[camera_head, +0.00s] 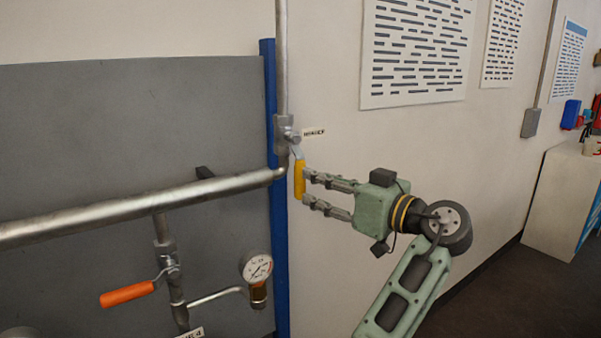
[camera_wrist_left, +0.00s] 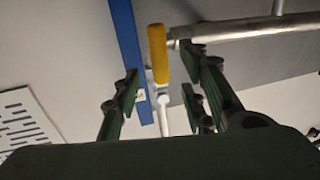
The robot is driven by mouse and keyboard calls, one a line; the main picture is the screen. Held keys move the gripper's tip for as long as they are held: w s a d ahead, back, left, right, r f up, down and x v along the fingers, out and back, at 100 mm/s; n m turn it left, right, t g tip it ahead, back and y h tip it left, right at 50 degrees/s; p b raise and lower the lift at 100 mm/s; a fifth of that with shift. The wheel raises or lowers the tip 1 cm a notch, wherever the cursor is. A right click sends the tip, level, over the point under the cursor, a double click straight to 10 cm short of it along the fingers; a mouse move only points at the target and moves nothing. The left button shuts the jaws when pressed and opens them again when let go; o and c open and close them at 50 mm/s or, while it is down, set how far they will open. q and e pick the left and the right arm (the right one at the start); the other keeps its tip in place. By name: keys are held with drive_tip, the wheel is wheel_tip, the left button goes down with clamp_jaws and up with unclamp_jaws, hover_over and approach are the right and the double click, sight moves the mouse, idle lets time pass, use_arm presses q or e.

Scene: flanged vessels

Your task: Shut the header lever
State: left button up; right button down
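The header lever has a yellow handle (camera_head: 299,180) hanging down, slightly tilted, from a grey valve (camera_head: 285,134) on the vertical pipe. A small label (camera_head: 314,132) sits beside the valve; it seems to read HEADER. My left gripper (camera_head: 308,188) is open, its fingers pointing left with the tips at the right edge of the handle. In the left wrist view the yellow handle (camera_wrist_left: 158,55) shows between the spread fingers of the left gripper (camera_wrist_left: 160,88). I cannot tell whether either finger touches it. My right gripper is in neither view.
A thick horizontal pipe (camera_head: 130,207) runs left from near the lever. Below it are an orange lever (camera_head: 127,294) and a pressure gauge (camera_head: 257,268). A blue post (camera_head: 279,240) stands behind the lever. The wall to the right is mostly clear, with posters (camera_head: 417,50) above.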

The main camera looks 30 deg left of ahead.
sight(300, 177)
use_arm(q)
drive_tip(key=a+p, duration=0.1)
drive_tip(key=a, duration=0.2)
drive_tip(key=w+a+p, duration=0.1)
drive_tip(key=a+p, duration=0.1)
drive_tip(key=a, duration=0.1)
drive_tip(key=shift+w+a, duration=0.1)
drive_tip(key=shift+a, duration=0.1)
drive_tip(key=shift+w+a+f, duration=0.1)
drive_tip(key=shift+a, duration=0.2)
drive_tip(key=shift+c, duration=0.6)
clamp_jaws()
